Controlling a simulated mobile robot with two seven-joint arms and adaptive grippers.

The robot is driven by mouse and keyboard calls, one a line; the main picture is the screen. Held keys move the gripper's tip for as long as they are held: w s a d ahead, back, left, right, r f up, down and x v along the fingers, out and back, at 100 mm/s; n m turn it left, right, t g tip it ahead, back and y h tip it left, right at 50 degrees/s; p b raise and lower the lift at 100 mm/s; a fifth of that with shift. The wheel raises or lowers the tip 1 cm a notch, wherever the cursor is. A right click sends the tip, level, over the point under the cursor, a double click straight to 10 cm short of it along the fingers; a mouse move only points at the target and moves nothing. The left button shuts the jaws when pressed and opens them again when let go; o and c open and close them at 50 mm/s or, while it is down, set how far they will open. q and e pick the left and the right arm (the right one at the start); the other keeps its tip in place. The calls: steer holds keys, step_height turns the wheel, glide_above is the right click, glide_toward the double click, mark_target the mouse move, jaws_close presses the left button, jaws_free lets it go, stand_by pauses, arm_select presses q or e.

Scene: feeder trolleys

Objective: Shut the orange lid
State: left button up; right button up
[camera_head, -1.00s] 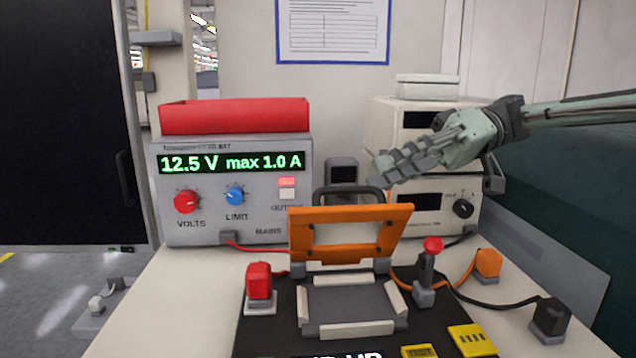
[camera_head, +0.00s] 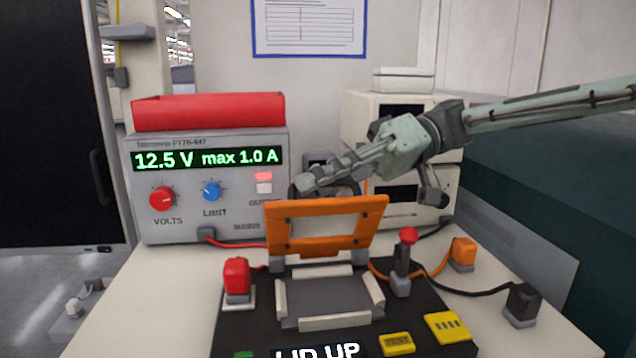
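The orange lid (camera_head: 290,243) is a frame with a window, standing raised at the back edge of the dark test fixture (camera_head: 232,325). Its dark handle shows above and behind its top edge, partly hidden by my fingers. The fixture display (camera_head: 318,351) reads "LID UP". My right gripper (camera_head: 306,184) comes in from the right, its fingers together and empty. Its fingertips are just above the lid's top edge, by the handle; whether they touch is unclear. My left gripper is not in view.
A power supply (camera_head: 140,190) with a red bin (camera_head: 208,112) on top stands behind left. Stacked instruments (camera_head: 360,130) stand behind right. A red plug (camera_head: 236,277), a red-topped lever (camera_head: 403,262), an orange plug (camera_head: 463,252) and cables surround the lid.

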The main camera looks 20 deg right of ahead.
jaws_close()
